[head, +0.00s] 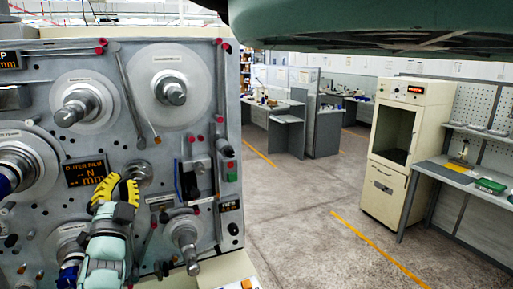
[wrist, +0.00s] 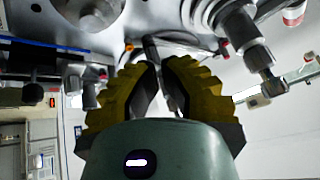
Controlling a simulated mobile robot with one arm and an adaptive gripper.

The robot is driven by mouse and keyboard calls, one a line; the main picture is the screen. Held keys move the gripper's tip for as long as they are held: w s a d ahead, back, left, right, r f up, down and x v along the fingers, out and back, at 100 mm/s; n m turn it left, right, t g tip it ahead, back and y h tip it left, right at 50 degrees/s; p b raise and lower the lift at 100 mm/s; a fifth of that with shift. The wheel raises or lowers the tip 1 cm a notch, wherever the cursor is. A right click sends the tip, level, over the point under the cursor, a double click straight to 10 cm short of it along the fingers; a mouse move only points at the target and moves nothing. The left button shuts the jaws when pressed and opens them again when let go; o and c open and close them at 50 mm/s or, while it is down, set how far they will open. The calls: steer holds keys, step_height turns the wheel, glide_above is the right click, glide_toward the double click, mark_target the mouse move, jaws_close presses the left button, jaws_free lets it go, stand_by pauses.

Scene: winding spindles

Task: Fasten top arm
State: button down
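My gripper (head: 122,188), with yellow ridged fingers, is in front of the grey winding machine's panel (head: 205,130), near a round metal hub (head: 139,173) under the upper spindles. In the wrist view, the fingers (wrist: 161,65) curve towards each other with a narrow gap. A silver bar (wrist: 151,48) shows beyond and between the tips; I cannot tell whether they touch it.
Metal spindles stick out around my gripper: upper left (head: 80,105), upper right (head: 173,92), and lower right (head: 187,240). An orange-lettered display (head: 85,173) is left of the hub. The floor (head: 300,220) right of the machine is clear, with a cream cabinet (head: 398,150) beyond.

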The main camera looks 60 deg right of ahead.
steer(key=s+d+r+m+g+y, duration=0.1)
steer(key=d+r+m+y, duration=0.25)
steer(key=d, duration=0.85)
steer(key=s+r+n+y, duration=0.3)
steer(key=s+r+y, duration=0.2)
steer(key=s+y, duration=0.2)
steer(key=shift+s+d+n+y, duration=0.25)
steer(key=shift+d+n+y, duration=0.15)
steer(key=shift+y, duration=0.15)
steer(key=p+x, duration=0.2)
steer(key=x, duration=0.1)
steer(key=p+x, duration=0.3)
steer(key=x, duration=0.1)
steer(key=p+x, duration=0.3)
steer(key=shift+w+a+r, duration=0.25)
steer(key=shift+w+a, duration=0.1)
steer(key=shift+w+a+f+p, duration=0.2)
steer(key=shift+a+p, duration=0.25)
steer(key=shift+w+a+f+p, duration=0.2)
steer(key=shift+w+a+p, duration=0.05)
steer(key=shift+a+p, duration=0.2)
steer(key=shift+w+a+f+p, duration=0.3)
steer(key=shift+a+f+p, duration=0.05)
steer(key=shift+a+f, duration=0.15)
